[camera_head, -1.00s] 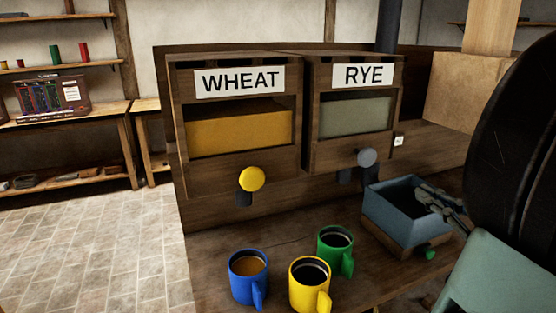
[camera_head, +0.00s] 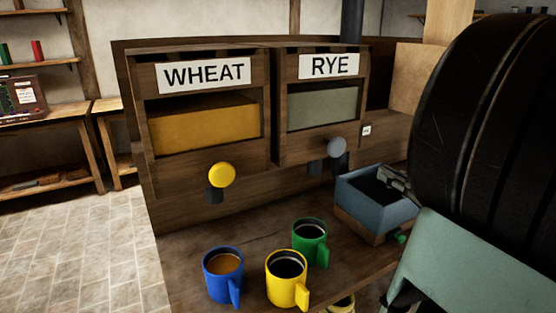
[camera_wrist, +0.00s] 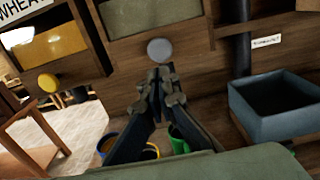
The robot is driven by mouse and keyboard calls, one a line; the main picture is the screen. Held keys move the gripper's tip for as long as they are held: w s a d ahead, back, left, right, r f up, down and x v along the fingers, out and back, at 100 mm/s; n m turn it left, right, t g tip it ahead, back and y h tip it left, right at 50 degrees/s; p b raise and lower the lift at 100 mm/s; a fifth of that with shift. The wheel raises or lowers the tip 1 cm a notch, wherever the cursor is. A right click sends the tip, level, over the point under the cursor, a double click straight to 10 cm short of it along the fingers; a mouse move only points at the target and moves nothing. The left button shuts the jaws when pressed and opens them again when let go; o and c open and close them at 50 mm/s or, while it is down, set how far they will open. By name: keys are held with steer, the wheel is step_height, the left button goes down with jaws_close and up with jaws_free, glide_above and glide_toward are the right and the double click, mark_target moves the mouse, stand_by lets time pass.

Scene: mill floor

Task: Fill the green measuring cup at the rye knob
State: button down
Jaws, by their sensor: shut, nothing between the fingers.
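The green measuring cup (camera_head: 309,254) stands upright on the bench below the bins, and it looks dark inside. It also shows in the wrist view (camera_wrist: 178,145), partly hidden behind a finger. The grey rye knob (camera_head: 336,147) is on the front of the bin labelled RYE (camera_head: 330,67), with a dark spout beside it. In the wrist view the knob (camera_wrist: 160,49) lies just beyond my fingertips. My gripper (camera_wrist: 164,72) is shut and empty; I cannot tell whether it touches the knob. In the head view only part of it shows beside my arm.
A blue cup (camera_head: 222,283) with brownish contents and a yellow cup (camera_head: 286,288) stand close to the green one. A blue-grey open box (camera_head: 372,215) sits to their right. The yellow wheat knob (camera_head: 221,174) is on the bin labelled WHEAT (camera_head: 205,73).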

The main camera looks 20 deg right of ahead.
mark_target(338, 148)
steer(key=w, duration=0.8)
steer(key=w+a, duration=0.1)
steer(key=w, duration=0.3)
steer(key=shift+w+p, duration=0.2)
steer(key=shift+p, duration=0.15)
steer(key=shift+w+a, duration=0.15)
steer(key=shift+w, duration=1.5)
stand_by(0.5)
